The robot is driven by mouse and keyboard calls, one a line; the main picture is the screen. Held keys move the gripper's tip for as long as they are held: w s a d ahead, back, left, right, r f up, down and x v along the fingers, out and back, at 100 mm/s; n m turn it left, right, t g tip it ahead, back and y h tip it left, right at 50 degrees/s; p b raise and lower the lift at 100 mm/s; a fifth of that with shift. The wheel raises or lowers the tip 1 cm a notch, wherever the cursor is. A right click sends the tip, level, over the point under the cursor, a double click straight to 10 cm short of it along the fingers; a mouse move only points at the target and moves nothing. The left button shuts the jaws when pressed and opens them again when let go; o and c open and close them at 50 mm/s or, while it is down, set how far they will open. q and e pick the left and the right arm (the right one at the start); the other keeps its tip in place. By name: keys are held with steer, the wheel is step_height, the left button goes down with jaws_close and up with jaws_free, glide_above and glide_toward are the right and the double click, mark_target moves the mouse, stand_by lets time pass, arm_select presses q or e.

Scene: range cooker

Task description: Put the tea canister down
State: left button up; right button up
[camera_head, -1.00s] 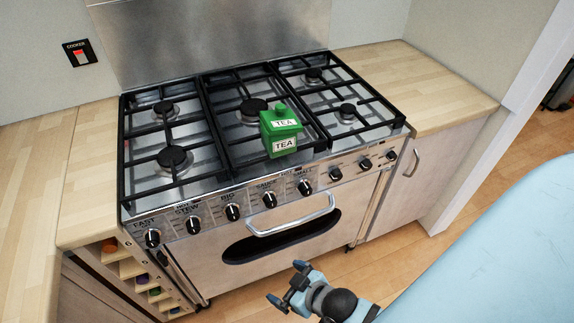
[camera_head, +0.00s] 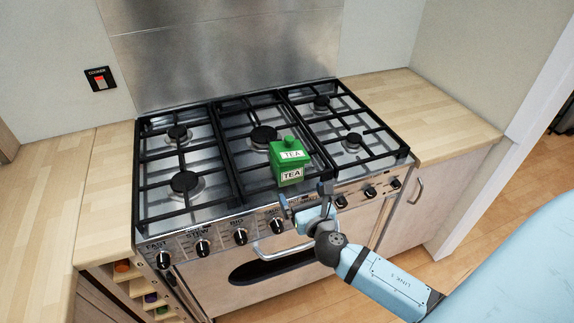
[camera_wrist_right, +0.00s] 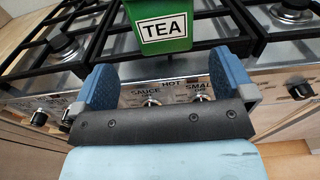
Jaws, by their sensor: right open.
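The green tea canister (camera_head: 289,169), with white TEA labels on its lid and front, stands upright on the front middle part of the hob. My right gripper (camera_head: 306,198) is in front of the canister at the cooker's front edge, with its fingers apart. In the right wrist view, the canister (camera_wrist_right: 162,26) is ahead, beyond the fingertips, and the space between the fingers of the gripper (camera_wrist_right: 162,82) is empty. My left gripper is in no view.
The hob (camera_head: 222,199) has black pan grates and several burners. Control knobs and an oven handle (camera_head: 283,248) line the cooker's front, close to my right arm. Wooden worktops at left (camera_head: 103,200) and right (camera_head: 448,122) are clear.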

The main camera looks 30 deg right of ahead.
mark_target(292, 172)
steer(key=p+x, duration=0.1)
steer(key=x, duration=1)
steer(key=shift+w+d+f, duration=0.15)
steer(key=shift+w, duration=0.05)
steer(key=c, duration=1.1)
steer(key=shift+r+p, duration=0.35)
steer(key=shift+r, duration=0.3)
step_height(292, 172, up, 18)
steer(key=p, duration=0.3)
steer(key=s+a+f+n+y, duration=0.2)
steer(key=s+a+f+y, duration=0.2)
steer(key=s+a, duration=0.7)
steer(key=shift+s+a+f+n+t, duration=0.3)
steer(key=shift+a+f, duration=0.45)
steer(key=shift+f, duration=0.2)
